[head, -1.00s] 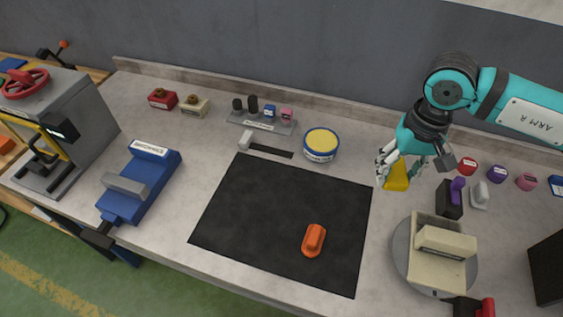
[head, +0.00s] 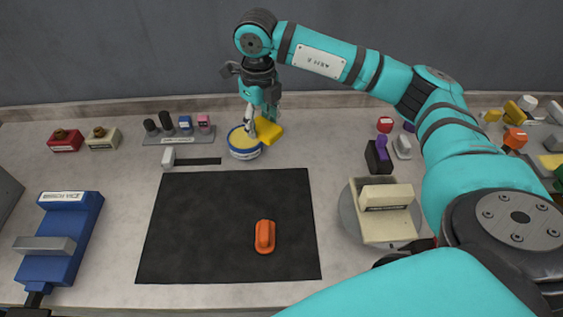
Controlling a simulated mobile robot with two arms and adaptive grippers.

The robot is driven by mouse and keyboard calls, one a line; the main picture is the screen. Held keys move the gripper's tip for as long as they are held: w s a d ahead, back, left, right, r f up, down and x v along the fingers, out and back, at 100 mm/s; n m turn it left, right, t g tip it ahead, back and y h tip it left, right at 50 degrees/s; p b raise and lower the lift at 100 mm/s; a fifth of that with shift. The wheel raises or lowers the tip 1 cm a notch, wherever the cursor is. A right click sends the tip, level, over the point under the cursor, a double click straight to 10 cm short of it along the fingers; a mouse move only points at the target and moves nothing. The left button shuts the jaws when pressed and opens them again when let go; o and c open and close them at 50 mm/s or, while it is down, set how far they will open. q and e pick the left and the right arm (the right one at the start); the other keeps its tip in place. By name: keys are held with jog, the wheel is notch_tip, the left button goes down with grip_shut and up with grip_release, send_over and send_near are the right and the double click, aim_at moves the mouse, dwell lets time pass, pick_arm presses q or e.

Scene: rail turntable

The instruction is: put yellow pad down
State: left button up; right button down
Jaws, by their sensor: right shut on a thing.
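The yellow pad (head: 268,131) is held in my right gripper (head: 259,121), over the right part of the round tin. The tin (head: 245,151) has a yellow top and a blue and white side with a label, and stands at the back edge of the black mat. The pad looks tilted and hides part of the tin's top. I cannot tell whether the pad touches the tin. My right gripper is shut on the pad, pointing down. My left gripper is not in view.
A beige fixture (head: 385,214) on a round turntable stands to the right, a blue bench vise (head: 62,235) to the left. A small rack (head: 178,139) stands left of the tin. The mat's left half is clear.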

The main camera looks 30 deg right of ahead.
jog(key=d+f+m+b, duration=0.1)
jog(key=d+m, duration=0.2)
jog(key=m, duration=0.5)
jog(key=d+f+m, duration=0.2)
jog(key=d+m, duration=0.1)
jog(key=m, duration=0.4)
jog(key=m+p, duration=0.2)
jog(key=m, duration=0.2)
send_over(284, 158)
jog(key=shift+g, duration=0.4)
notch_tip(284, 158, down, 10)
jog(key=shift+s+r, duration=0.1)
jog(key=shift+r, duration=0.15)
jog(key=shift+f, duration=0.3)
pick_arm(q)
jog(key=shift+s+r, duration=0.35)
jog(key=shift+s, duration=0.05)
pick_arm(e)
jog(key=shift+f, duration=0.1)
jog(key=shift+f+b, duration=0.3)
jog(key=shift+f, duration=0.1)
jog(key=c, duration=0.6)
grip_release()
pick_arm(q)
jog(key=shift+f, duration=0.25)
